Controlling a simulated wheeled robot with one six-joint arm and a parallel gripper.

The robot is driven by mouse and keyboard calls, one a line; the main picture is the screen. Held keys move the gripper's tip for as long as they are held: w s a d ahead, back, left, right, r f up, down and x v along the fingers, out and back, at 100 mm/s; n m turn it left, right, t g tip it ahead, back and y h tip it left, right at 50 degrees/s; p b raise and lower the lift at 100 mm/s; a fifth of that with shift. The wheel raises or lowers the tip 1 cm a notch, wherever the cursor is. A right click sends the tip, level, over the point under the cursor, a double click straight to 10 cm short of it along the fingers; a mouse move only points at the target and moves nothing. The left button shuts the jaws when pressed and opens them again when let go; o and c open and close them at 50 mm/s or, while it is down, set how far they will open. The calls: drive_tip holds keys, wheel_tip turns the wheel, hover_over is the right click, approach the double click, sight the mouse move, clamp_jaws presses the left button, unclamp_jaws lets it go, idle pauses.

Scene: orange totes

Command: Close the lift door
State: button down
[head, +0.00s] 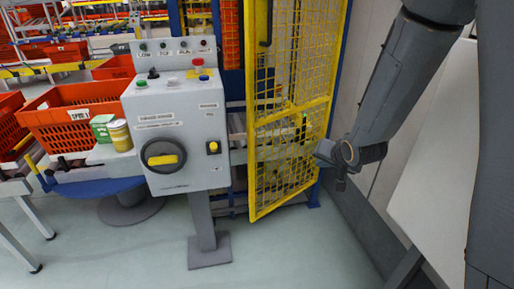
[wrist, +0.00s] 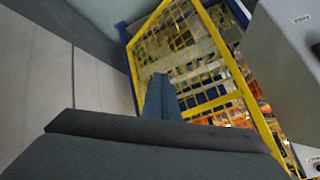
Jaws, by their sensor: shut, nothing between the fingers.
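The lift door (head: 291,120) is a yellow-framed mesh panel standing ajar, swung out from the blue lift frame (head: 229,50). Its free edge is near the grey control box. In the wrist view the door (wrist: 236,72) fills the upper middle and right. My gripper (wrist: 160,80) is shut and empty, its fingers pointing toward the mesh. I cannot tell whether they touch it. In the head view the end of my arm is just right of the door, beside the wall; the fingertips are hard to make out there.
The grey control box (head: 177,130), with buttons and a yellow-handled rotary switch, stands on a post left of the door. Orange totes (head: 75,122) and tins sit further left. A wall (wrist: 60,75) is close on the arm's side. The floor (head: 290,255) in front is clear.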

drive_tip(key=w+a+f+m+t+y, duration=0.2)
drive_tip(key=w+a+f+t+y, duration=0.15)
drive_tip(key=w+a, duration=0.25)
drive_tip(key=m+t+y, duration=0.1)
drive_tip(key=m+y, duration=0.3)
drive_tip(key=y, duration=0.3)
approach(251, 143)
drive_tip(key=p+x, duration=0.1)
drive_tip(key=x, duration=0.5)
drive_tip(key=shift+w+a+f, duration=0.1)
drive_tip(key=shift+w+a, duration=0.05)
drive_tip(key=shift+w, duration=0.05)
